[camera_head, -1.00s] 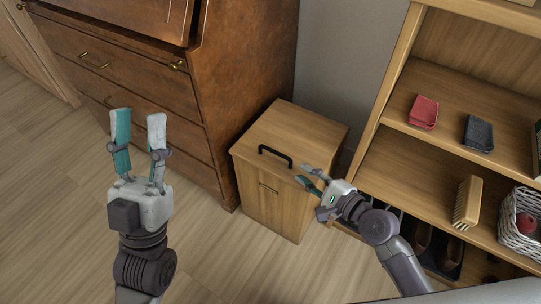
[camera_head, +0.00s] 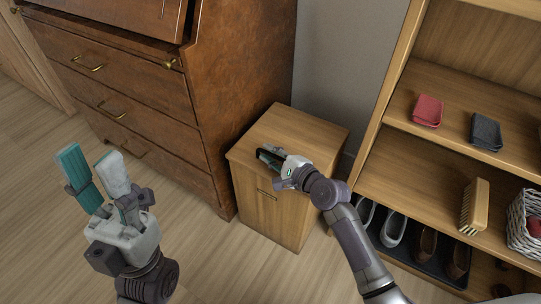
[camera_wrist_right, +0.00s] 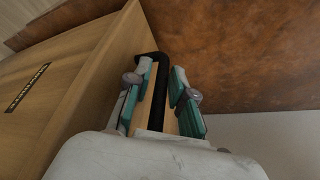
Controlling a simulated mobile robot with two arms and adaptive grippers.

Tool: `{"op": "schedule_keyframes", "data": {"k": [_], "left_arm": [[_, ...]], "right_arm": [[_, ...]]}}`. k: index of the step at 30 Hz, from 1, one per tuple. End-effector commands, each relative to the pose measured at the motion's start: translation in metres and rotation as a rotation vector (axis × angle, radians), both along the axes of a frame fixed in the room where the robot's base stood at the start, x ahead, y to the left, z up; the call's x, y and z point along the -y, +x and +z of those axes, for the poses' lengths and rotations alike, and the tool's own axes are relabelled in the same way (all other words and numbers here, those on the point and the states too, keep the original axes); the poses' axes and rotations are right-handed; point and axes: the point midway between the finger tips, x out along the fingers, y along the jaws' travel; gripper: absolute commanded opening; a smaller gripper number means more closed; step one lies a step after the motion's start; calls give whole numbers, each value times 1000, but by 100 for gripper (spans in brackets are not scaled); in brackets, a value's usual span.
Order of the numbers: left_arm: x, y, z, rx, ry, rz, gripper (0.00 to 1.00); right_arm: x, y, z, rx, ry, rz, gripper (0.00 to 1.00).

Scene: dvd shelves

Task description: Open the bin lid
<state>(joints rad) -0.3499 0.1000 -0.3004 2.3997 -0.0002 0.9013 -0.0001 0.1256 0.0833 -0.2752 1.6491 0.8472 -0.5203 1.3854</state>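The wooden bin (camera_head: 262,208) stands on the floor between the brown cabinet and the shelf. Its lid (camera_head: 309,133) is down. A black bar handle (camera_wrist_right: 158,92) on the lid runs between the fingers of my right gripper (camera_wrist_right: 166,88) in the right wrist view. Those fingers are apart, with a gap visible on the handle's right side. In the head view my right gripper (camera_head: 268,155) is over the lid and partly hides the handle. My left gripper (camera_head: 90,170) is open and empty above the floor, left of the bin.
A brown drawer cabinet (camera_head: 235,85) stands close behind and left of the bin. An open shelf (camera_head: 405,155) with small cases, a brush (camera_head: 474,206), a basket (camera_head: 525,222) and shoes stands at the right. Floor is clear in front of the bin.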

Motion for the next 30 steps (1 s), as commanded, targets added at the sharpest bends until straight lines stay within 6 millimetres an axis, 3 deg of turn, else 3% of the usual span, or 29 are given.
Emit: {"op": "schedule_keyframes", "data": {"k": [5,10,30], "left_arm": [[0,0,0,-1,0,0,40],[0,0,0,-2,1,0,40],[0,0,10,-3,1,0,40]], "right_arm": [[0,0,0,-1,0,1,23],[0,0,0,0,0,0,0],[1,1,7,-16,12,0,0]]}}
